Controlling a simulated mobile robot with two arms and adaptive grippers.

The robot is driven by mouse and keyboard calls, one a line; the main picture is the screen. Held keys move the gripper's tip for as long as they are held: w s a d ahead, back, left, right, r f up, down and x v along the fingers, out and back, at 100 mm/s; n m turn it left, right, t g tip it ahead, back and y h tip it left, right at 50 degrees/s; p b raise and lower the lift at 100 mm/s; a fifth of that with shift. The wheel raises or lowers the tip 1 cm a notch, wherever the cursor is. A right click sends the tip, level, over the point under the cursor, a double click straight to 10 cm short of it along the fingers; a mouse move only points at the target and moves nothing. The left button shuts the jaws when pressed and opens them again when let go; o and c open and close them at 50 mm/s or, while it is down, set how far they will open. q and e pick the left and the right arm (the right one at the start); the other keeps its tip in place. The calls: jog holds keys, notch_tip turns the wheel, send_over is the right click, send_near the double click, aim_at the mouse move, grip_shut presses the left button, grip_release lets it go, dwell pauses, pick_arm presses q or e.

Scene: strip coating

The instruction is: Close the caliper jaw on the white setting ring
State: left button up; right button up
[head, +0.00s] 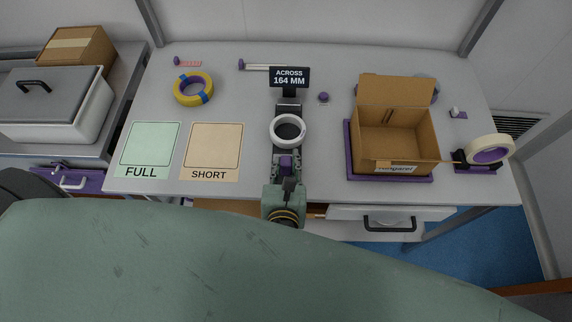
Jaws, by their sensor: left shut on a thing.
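The white setting ring (288,130) lies on the caliper's dark rail (291,110) in the middle of the table. The rail runs front to back. A display (289,77) at its far end reads "ACROSS 164 MM". A purple jaw handle (285,163) sits on the rail in front of the ring. My left gripper (287,184) is at this handle and shut on it, with its fingers partly hidden by its wrist. Whether the jaw touches the ring is too small to tell. My right gripper does not show.
A green FULL mat (150,144) and a tan SHORT mat (213,146) lie left, below a yellow-blue tape roll (193,89). An open cardboard box (394,142) stands right on a purple-edged base, beside a cream tape roll (489,149). My arm covers the foreground.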

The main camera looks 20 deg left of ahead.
aim_at(286, 162)
pick_arm(q)
grip_shut()
jog(key=shift+w+a+r+p, duration=0.1)
jog(key=shift+w+r+p, duration=0.15)
jog(key=shift+w+p, duration=0.15)
jog(key=shift+w+a+p, duration=0.15)
jog(key=shift+w+p, duration=0.25)
jog(key=shift+w, duration=0.1)
jog(key=shift+w+a+p, duration=0.15)
jog(key=shift+w+p, duration=0.25)
jog(key=shift+w, duration=0.1)
jog(key=shift+w+a+f, duration=0.1)
jog(key=shift+w+f, duration=0.15)
jog(key=shift+w, duration=0.1)
jog(key=shift+s, duration=0.1)
jog(key=o, duration=0.7)
grip_release()
